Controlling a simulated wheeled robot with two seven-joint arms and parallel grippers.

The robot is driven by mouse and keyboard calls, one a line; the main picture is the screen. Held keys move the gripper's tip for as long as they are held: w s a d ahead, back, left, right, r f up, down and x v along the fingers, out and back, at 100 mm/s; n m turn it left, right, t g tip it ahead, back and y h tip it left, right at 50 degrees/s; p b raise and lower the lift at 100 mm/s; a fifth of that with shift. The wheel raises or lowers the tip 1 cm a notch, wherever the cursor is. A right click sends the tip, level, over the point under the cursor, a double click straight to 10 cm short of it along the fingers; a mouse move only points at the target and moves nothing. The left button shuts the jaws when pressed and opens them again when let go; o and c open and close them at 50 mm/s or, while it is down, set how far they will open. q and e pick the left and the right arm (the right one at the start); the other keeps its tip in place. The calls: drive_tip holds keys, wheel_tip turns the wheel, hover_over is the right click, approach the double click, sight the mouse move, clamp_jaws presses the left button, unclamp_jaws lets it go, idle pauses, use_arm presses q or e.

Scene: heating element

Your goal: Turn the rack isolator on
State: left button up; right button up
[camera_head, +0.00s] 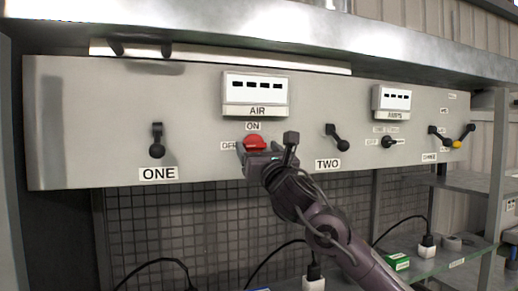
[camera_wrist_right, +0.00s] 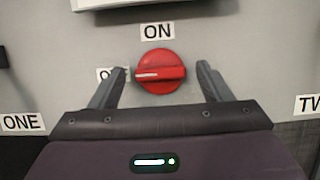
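The rack isolator is a red round knob (camera_head: 255,142) on the grey panel, below the AIR display. It also shows in the right wrist view (camera_wrist_right: 160,73), where its white pointer line lies level, toward the OFF label on the left. The ON label (camera_wrist_right: 157,31) is above it. My right gripper (camera_head: 257,150) is in front of the knob. In the right wrist view the right gripper (camera_wrist_right: 163,78) is open, with one finger on each side of the knob and gaps to both. The left finger partly covers the OFF label. My left gripper is not in view.
The grey panel (camera_head: 90,110) carries a black lever at ONE (camera_head: 157,140), a lever at TWO (camera_head: 337,137) and more levers at the right. A metal ledge (camera_head: 250,30) overhangs the panel. A mesh (camera_head: 180,225) and shelf lie below.

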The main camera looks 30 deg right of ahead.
drive_tip(key=shift+w, duration=0.1)
drive_tip(key=c, duration=0.9)
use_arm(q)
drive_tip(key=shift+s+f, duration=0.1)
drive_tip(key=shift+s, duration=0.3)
use_arm(e)
drive_tip(key=shift+f, duration=0.1)
